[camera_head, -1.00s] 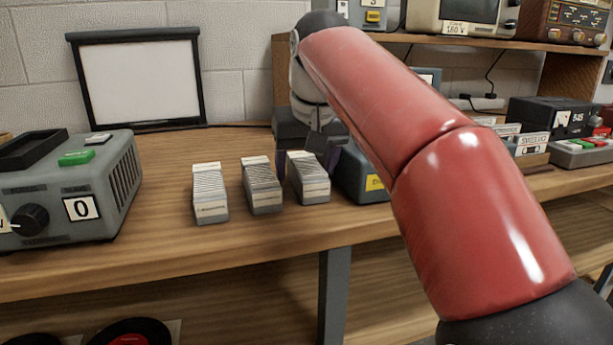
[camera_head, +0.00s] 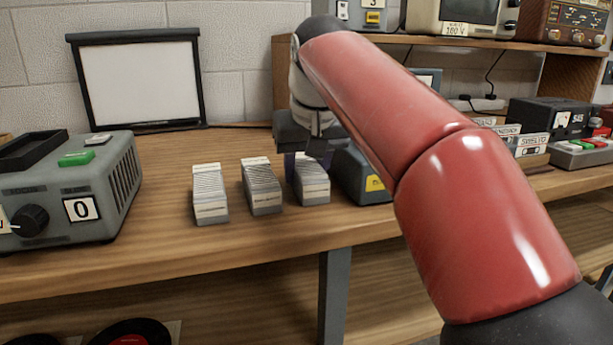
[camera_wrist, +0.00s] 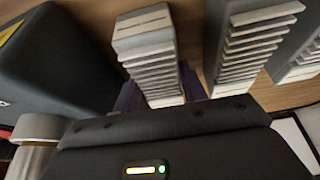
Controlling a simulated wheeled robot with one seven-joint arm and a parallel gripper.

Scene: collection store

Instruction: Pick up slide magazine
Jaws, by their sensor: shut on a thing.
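Several slide magazines stand on the wooden bench: a left one (camera_head: 210,194), a middle one (camera_head: 262,186) and a right one (camera_head: 312,183). Each is a grey tray packed with white-edged slides. My gripper (camera_head: 312,160) is at the right magazine, its fingers shut on that magazine's far part. In the wrist view the held magazine (camera_wrist: 149,52) comes out from between the purplish fingers, with neighbouring magazines (camera_wrist: 252,42) beside it. The head view does not show clearly whether its base touches the bench. My arm hides part of the scene to the right.
A grey projector (camera_head: 70,190) with a dial stands at the left. A dark box with a yellow label (camera_head: 374,183) stands close to the right of the held magazine. A white screen (camera_head: 140,82) is behind. Bare bench (camera_head: 160,170) lies left of the magazines.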

